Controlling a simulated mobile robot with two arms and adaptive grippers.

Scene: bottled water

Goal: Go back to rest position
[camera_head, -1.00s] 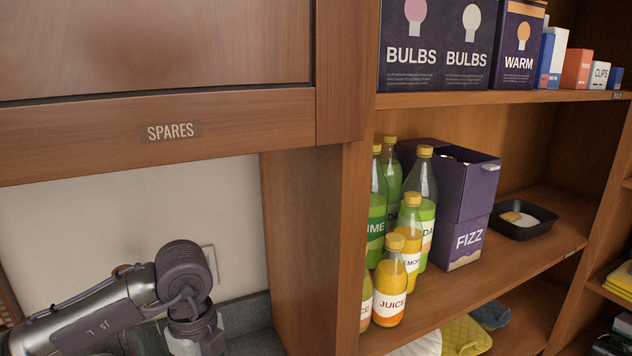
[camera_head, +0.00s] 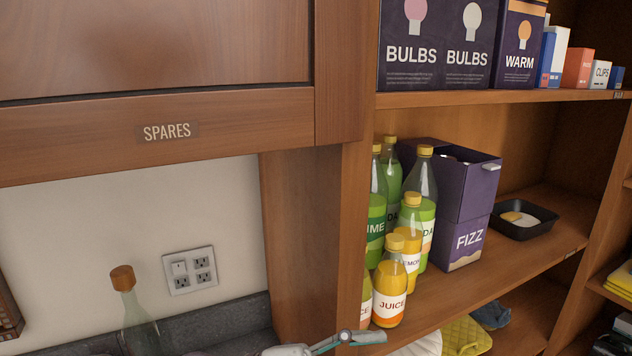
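What appears to be my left gripper (camera_head: 345,340) pokes up at the bottom edge, a grey and teal finger part in front of the shelf's wooden side panel. Most of it is cut off by the frame, so I cannot tell whether it is open or holds anything. My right gripper is not in view. A clear bottle with an orange-brown cap (camera_head: 137,315) stands at the lower left, its base out of view. Several juice and soda bottles, including the front juice bottle (camera_head: 389,290), stand upright on the shelf (camera_head: 455,300).
A purple FIZZ box (camera_head: 462,205) stands behind the bottles, with a black tray (camera_head: 524,232) to its right. A SPARES cabinet (camera_head: 150,50) overhangs the left. A wall outlet (camera_head: 190,271) is below it.

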